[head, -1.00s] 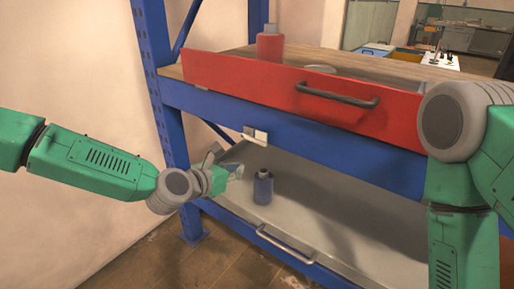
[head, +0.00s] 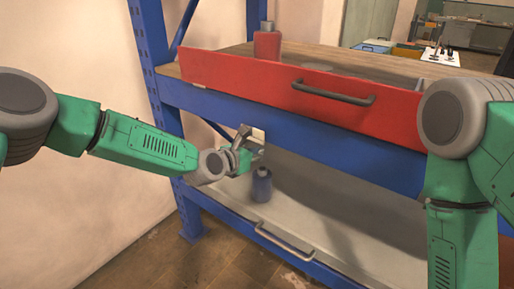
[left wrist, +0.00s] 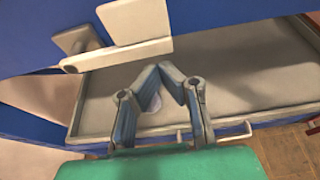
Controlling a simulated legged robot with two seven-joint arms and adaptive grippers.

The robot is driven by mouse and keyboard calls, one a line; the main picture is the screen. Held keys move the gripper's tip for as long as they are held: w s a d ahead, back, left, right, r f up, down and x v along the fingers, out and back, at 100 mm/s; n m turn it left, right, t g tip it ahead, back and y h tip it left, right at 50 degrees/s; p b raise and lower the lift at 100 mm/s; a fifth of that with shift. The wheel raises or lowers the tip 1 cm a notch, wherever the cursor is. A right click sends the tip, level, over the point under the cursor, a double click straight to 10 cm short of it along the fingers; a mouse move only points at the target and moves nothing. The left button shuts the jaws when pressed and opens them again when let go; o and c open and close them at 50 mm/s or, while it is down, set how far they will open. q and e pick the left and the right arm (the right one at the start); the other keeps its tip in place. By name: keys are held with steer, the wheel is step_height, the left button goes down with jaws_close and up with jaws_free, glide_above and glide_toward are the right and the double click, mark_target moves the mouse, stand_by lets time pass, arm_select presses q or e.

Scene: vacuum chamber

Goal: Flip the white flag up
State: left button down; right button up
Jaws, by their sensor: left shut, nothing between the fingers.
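The white flag (head: 258,134) is a small pale plate on the blue shelf beam, partly hidden behind my left gripper in the head view. In the left wrist view the white flag (left wrist: 136,20) is at the upper left, with a pale bar along its lower edge. My left gripper (head: 258,150) is just below the flag in the head view. Contact cannot be told. My right gripper is out of view.
A red drawer (head: 300,92) with a dark handle is above the blue beam (head: 330,148). A grey tray drawer (head: 320,222) is below, holding a dark blue bottle (head: 261,186) close to my left gripper. A red bottle (head: 267,43) stands on top.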

arm_select(q)
steer(key=shift+s+a+r, duration=0.1)
steer(key=shift+a+r, duration=0.1)
steer(key=shift+r, duration=0.4)
steer(key=shift+d+r+n+b, duration=0.15)
steer(key=shift+n+b, duration=0.15)
steer(key=shift+b, duration=0.05)
